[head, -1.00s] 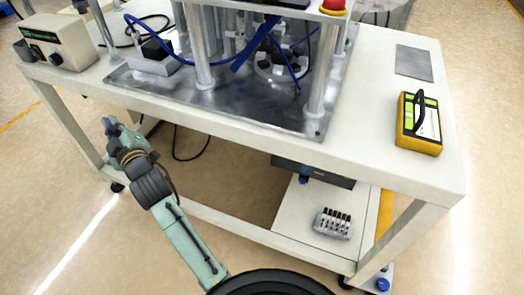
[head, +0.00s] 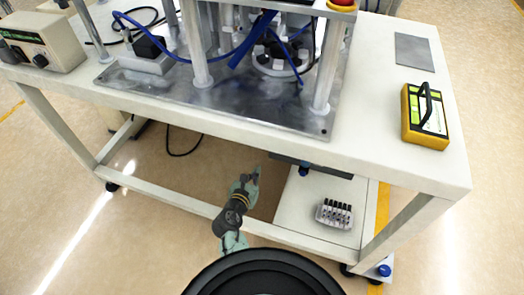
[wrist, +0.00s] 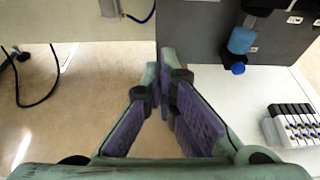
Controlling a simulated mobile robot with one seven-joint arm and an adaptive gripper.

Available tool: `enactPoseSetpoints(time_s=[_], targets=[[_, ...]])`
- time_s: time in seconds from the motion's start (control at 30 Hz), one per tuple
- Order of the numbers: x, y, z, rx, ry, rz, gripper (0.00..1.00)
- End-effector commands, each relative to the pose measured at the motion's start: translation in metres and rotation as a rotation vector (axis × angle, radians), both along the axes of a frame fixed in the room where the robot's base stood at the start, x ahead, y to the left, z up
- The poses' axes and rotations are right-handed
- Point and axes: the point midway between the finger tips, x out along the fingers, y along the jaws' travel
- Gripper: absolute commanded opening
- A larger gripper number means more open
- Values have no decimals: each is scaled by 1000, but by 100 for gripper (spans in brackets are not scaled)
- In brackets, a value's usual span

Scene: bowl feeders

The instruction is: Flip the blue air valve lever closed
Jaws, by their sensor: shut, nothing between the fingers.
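A blue fitting (wrist: 241,40) with a round blue knob (wrist: 238,69) hangs in front of a grey box (wrist: 200,45) in the wrist view. It also shows as a small blue part under the tabletop in the head view (head: 304,170). I cannot tell for sure which part is the valve lever or how it is set. My gripper (wrist: 160,72) is shut and empty, its purple-padded fingers meeting at the tips. The fitting is right of the fingertips, apart from them. In the head view my gripper (head: 255,174) is below the table's front edge, left of the fitting.
A white bench (head: 400,172) with a metal fixture, blue hoses and a yellow meter (head: 425,118) stands above. A manifold block (head: 334,214) with several black-topped valves sits on the lower shelf (head: 300,222). A black cable hangs at left. The floor left of the shelf is clear.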

Motion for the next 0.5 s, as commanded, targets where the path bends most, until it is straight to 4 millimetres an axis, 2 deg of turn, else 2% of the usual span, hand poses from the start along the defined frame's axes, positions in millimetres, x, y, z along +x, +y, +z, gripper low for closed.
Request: enactPoseSetpoints(time_s=[0.33, 0.5], targets=[[3, 0, -1, 3, -1, 0, 0], [21, -7, -6, 3, -3, -4, 0]])
